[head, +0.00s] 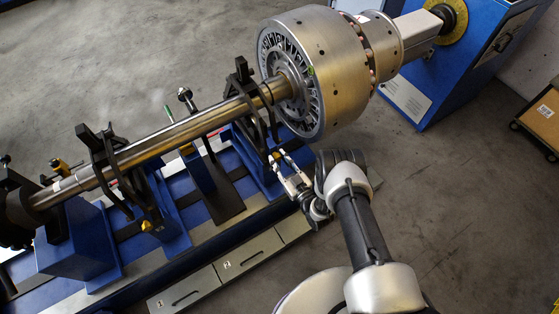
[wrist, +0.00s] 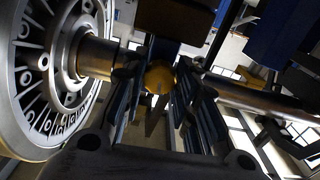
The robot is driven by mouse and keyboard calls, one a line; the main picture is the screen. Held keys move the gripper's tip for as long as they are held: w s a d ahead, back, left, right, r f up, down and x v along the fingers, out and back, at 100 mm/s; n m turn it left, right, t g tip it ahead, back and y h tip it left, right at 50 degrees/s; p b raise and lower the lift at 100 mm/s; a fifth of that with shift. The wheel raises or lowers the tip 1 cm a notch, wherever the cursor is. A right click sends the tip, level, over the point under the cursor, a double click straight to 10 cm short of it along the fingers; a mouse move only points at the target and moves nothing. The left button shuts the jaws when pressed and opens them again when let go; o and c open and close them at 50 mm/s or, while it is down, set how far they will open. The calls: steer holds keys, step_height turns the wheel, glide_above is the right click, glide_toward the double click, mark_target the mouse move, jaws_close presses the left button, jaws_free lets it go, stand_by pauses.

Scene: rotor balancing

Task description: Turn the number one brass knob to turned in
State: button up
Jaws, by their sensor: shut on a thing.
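A brass knob (wrist: 160,74) sits between my fingertips in the wrist view, at the end of a dark block. My gripper (wrist: 155,92) is shut on it, with a finger on either side. In the head view my gripper (head: 283,166) reaches to the support stand just left of the large rotor, and its fingers mostly hide this knob. Another brass knob (head: 148,226) shows on a stand farther left. I cannot read a number on either knob or tell how far the held one is turned.
The steel shaft (head: 180,133) runs above the stands into the large rotor (head: 335,75), close to my gripper. Black clamp arms (head: 245,85) straddle the shaft. Numbered drawers (head: 187,290) line the front of the blue base. The floor at right is mostly clear.

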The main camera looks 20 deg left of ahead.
steer(key=n, duration=0.3)
steer(key=shift+n, duration=0.4)
steer(key=n, duration=0.4)
steer(key=shift+n+p, duration=0.3)
steer(key=n, duration=0.3)
steer(key=shift+r+n+p, duration=0.1)
steer(key=shift+n+p, duration=0.3)
steer(key=shift+n, duration=1.7)
steer(key=shift+d, duration=0.1)
steer(key=o, duration=1.1)
